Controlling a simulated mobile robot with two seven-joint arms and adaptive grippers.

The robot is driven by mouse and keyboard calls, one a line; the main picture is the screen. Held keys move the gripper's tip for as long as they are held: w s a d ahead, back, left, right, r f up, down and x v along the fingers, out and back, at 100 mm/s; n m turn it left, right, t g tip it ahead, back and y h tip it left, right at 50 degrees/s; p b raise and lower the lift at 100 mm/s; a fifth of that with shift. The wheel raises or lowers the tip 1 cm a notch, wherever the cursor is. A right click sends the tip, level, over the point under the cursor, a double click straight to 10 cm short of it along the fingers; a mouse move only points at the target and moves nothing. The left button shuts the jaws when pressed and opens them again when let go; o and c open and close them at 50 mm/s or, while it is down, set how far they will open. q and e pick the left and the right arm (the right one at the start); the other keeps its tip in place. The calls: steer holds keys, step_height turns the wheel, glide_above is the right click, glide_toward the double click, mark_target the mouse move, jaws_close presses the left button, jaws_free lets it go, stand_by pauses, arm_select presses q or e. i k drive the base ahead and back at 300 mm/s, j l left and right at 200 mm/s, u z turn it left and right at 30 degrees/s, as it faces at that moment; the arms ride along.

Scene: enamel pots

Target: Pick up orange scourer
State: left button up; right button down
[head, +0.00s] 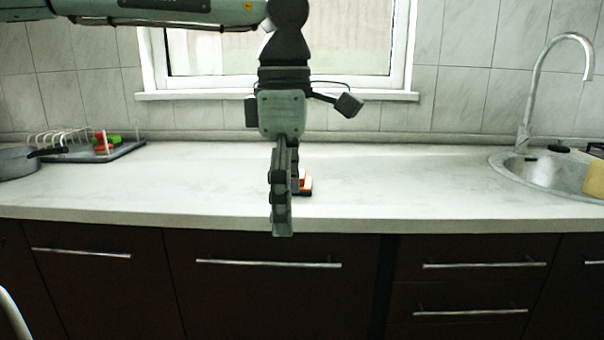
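My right gripper is not in view.
A dish rack (75,140) on a dark tray stands at the left with red and green items, beside a grey pan (16,160). A sink (545,172) with a tall tap (537,75) is at the right, with a yellow object (594,178). The counter between is clear.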

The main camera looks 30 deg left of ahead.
mark_target(306, 183)
steer(key=i+j, duration=0.8)
steer(key=i, duration=0.05)
